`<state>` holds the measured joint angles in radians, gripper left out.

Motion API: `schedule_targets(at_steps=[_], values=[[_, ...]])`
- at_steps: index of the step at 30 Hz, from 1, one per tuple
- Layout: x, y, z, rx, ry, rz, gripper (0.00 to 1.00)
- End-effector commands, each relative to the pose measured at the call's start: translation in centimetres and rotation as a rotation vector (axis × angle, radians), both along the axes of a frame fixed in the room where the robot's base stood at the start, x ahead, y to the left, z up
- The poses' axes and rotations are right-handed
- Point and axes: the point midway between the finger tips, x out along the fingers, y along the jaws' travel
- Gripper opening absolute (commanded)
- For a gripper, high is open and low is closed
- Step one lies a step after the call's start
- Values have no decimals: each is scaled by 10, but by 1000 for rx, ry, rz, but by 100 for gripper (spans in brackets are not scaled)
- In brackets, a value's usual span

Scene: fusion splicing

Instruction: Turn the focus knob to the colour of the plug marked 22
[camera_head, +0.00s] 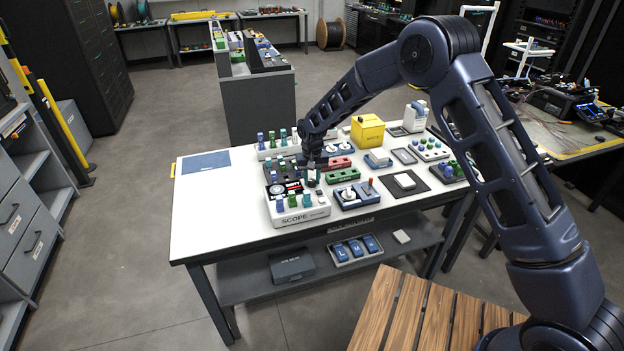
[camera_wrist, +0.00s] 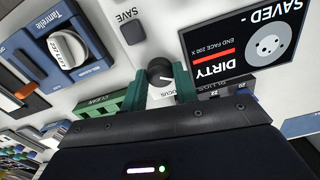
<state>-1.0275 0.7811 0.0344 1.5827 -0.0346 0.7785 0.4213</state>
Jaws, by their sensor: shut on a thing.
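The focus knob (camera_wrist: 160,71) is small, round and dark with a white pointer line, set in the white top of the scope (camera_head: 300,214). Lettering beside it is partly covered. My gripper (camera_wrist: 163,83) has green fingertips, one on each side of the knob, and is shut on it. In the head view my gripper (camera_head: 312,167) is over the scope and hides the knob. A small label 22 (camera_wrist: 221,93) shows by my right fingertip, but its plug is hidden. Colour marks around the knob cannot be made out.
The scope's screen (camera_wrist: 243,47) reads DIRTY. A SAVE button (camera_wrist: 132,33) and a blue device with a white dial (camera_wrist: 68,50) lie to the left. More plug racks, a yellow box (camera_head: 367,131) and small devices crowd the white table (camera_head: 222,215); its left part is mostly clear.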

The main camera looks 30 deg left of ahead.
Motion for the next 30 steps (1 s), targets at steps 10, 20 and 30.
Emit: schedule_targets(at_steps=[10,20,30], values=[[1,0,0,1,-1,-1,51],[1,1,24,3,-2,-1,51],[0,0,83,2,-1,-1,51]])
